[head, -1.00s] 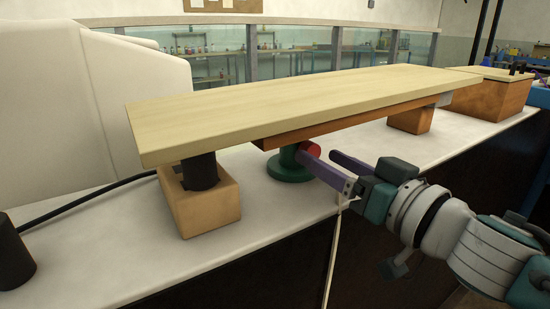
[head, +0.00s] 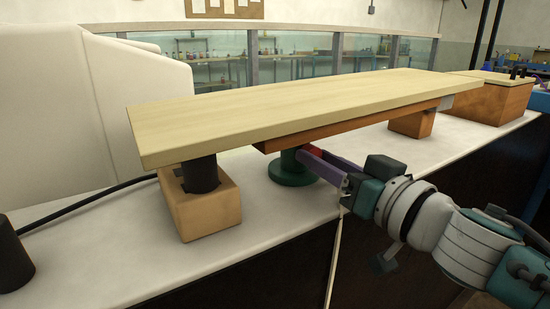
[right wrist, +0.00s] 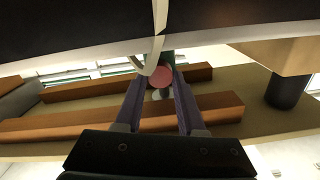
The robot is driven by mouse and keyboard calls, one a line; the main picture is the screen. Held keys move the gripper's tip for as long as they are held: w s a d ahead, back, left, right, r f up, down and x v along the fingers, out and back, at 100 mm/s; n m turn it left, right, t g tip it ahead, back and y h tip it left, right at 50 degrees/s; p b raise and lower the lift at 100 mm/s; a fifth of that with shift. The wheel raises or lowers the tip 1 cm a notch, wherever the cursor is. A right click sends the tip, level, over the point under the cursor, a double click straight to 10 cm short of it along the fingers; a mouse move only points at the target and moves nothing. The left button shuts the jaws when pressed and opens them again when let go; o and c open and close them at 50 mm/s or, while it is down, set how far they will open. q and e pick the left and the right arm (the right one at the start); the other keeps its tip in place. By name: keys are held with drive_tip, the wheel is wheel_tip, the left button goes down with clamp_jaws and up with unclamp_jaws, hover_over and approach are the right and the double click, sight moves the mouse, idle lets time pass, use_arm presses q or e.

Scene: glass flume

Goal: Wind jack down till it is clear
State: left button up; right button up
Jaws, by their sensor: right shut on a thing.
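The jack (head: 289,170) is green with a round base and stands on the white bench under a long pale board (head: 300,108). Its top is hidden by the brown beam (head: 350,129) beneath the board, so I cannot tell whether they touch. The jack's red knob (right wrist: 160,77) sits between the fingertips of my right gripper (right wrist: 158,84) in the right wrist view. In the head view my right gripper (head: 312,156) is shut on the knob, which is mostly hidden by the purple fingers. My left gripper is not in view.
A wooden block (head: 205,212) with a black post (head: 201,176) stands under the board's left end. Another block (head: 411,124) is under its right part. A black cable (head: 95,200) runs along the bench at left. The bench's front edge lies below my right arm.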

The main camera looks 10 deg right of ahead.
clamp_jaws()
drive_tip(key=shift+n, duration=0.3)
